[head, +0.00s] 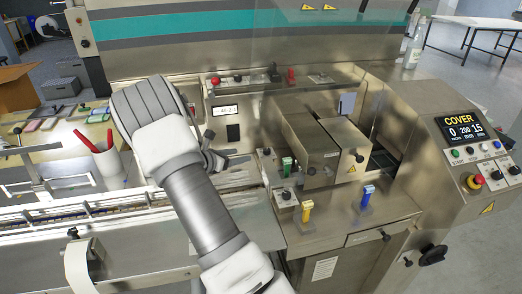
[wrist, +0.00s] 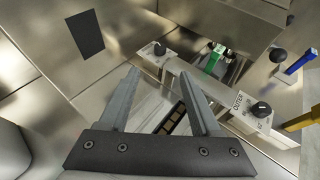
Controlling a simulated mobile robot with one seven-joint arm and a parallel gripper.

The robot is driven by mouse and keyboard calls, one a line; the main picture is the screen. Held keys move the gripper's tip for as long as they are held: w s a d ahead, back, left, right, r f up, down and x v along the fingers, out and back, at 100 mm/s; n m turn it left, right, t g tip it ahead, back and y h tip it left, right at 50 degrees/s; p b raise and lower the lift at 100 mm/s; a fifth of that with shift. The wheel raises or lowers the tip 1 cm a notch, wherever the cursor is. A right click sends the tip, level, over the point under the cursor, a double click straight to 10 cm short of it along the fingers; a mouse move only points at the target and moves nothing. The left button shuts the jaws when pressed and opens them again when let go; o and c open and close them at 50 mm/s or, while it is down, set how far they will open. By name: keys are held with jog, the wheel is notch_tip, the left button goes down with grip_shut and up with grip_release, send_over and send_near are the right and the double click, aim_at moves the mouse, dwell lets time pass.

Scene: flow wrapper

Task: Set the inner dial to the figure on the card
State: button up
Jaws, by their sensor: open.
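The inner dial is probably the small black knob on a pale plate, at upper centre in the wrist view (wrist: 158,49) and just right of my gripper in the head view (head: 266,152). A second knob, labelled OUTER (wrist: 261,109), sits nearer at the right; it also shows in the head view (head: 286,195). My gripper (wrist: 158,73) is open and empty, its fingertips pointing towards the inner dial and apart from it. In the head view my gripper (head: 241,157) is left of that knob. No card with a figure is clearly readable. The dial's setting is too small to read.
A green handle (wrist: 213,59) stands right of the inner dial, and blue (wrist: 299,61) and yellow (wrist: 302,121) handles are farther right. A metal guide box (head: 307,145) stands behind. A small panel (head: 226,110) and the display (head: 464,127) are on the machine.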

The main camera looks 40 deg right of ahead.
aim_at(266, 150)
jog(key=x, duration=1.5)
jog(key=shift+d+f, duration=0.1)
jog(key=shift+d, duration=0.05)
grip_shut()
